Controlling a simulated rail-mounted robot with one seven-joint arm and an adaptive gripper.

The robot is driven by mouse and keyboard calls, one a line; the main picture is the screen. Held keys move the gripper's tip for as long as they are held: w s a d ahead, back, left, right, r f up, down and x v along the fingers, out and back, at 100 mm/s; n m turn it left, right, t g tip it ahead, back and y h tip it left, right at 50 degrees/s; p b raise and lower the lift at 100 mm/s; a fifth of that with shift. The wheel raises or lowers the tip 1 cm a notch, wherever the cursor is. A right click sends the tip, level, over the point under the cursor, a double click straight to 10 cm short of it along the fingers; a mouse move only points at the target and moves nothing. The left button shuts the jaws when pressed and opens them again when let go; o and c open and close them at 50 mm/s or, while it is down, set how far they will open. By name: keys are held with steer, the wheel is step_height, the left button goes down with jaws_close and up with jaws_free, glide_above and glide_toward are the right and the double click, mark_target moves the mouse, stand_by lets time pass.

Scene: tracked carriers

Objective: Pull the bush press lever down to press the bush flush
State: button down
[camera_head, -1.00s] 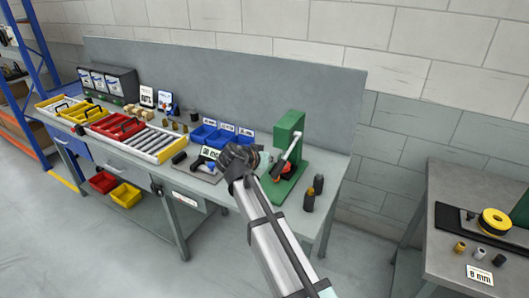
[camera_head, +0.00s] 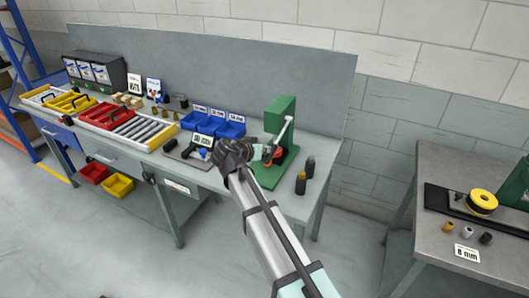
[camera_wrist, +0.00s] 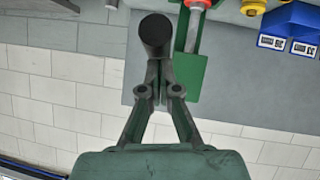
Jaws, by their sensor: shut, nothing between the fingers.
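The green bush press (camera_head: 279,118) stands at the right end of the workbench. Its pale lever (camera_head: 284,132) slants down and left from the press's right side. A red-orange part (camera_head: 268,153) sits low at the press, partly hidden; I cannot make out the bush. My gripper (camera_head: 246,150) is just left of the press, its fingers shut and empty.
Two dark bottle-like pieces (camera_head: 309,167) stand right of the press. Blue bins (camera_head: 212,125) and a grey tray (camera_head: 190,157) lie to its left. A roller tray (camera_head: 160,136) is further left. A second bench (camera_head: 420,235) stands at the right, across a gap.

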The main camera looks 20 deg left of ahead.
steer(key=shift+f+b, duration=0.7)
steer(key=shift+b, duration=0.1)
steer(key=shift+d, duration=0.1)
steer(key=shift+s, duration=0.1)
steer(key=shift+r, duration=0.55)
steer(key=w+r+b+v, duration=0.1)
steer(key=r+b+v, duration=0.1)
steer(key=v, duration=1)
steer(key=shift+a+r+b, duration=0.25)
steer(key=shift+r+b, duration=0.05)
steer(key=shift+b, duration=0.25)
